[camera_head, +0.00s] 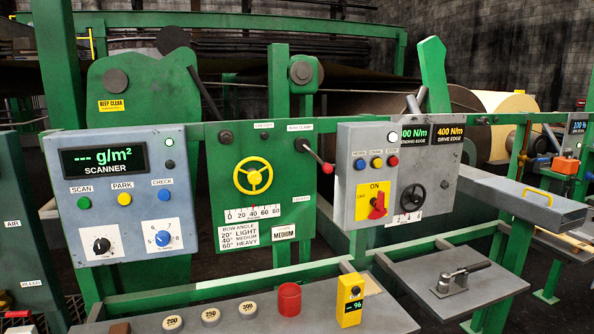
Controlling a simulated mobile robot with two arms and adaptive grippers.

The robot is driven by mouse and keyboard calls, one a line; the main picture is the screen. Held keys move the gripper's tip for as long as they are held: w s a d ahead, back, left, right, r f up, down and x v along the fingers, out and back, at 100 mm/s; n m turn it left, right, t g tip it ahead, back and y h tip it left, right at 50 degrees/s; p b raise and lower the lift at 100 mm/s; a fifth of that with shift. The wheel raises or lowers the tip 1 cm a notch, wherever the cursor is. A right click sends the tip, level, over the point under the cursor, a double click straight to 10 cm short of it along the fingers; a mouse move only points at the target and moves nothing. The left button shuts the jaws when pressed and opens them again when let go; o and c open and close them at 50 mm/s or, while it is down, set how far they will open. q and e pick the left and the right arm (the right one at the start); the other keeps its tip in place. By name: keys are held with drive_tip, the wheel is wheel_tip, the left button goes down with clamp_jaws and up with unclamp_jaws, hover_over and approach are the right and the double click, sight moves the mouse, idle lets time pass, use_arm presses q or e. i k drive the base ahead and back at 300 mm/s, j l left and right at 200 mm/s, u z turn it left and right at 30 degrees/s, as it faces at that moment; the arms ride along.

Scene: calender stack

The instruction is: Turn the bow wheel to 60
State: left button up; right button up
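The yellow bow wheel (253,175) has three spokes and sits on the green machine panel in the middle of the view. A bow angle label (240,233) under the scale lists 20° light, 40° medium and 60° heavy. Neither of my grippers shows in this view, and nothing touches the wheel.
A scanner box (119,195) stands left of the wheel. A red-knobbed lever (326,168) juts out at its right, near a grey control box (366,175) with a red switch. Below is a shelf (240,318) with several weights, a red cup (289,298) and a yellow meter (350,300).

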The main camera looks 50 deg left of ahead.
sight(254, 177)
drive_tip(key=u, duration=2.05)
drive_tip(key=i+l+u, duration=0.15)
drive_tip(key=l+u, duration=0.25)
drive_tip(key=l, duration=0.25)
drive_tip(key=l+u, duration=0.45)
drive_tip(key=l, duration=0.2)
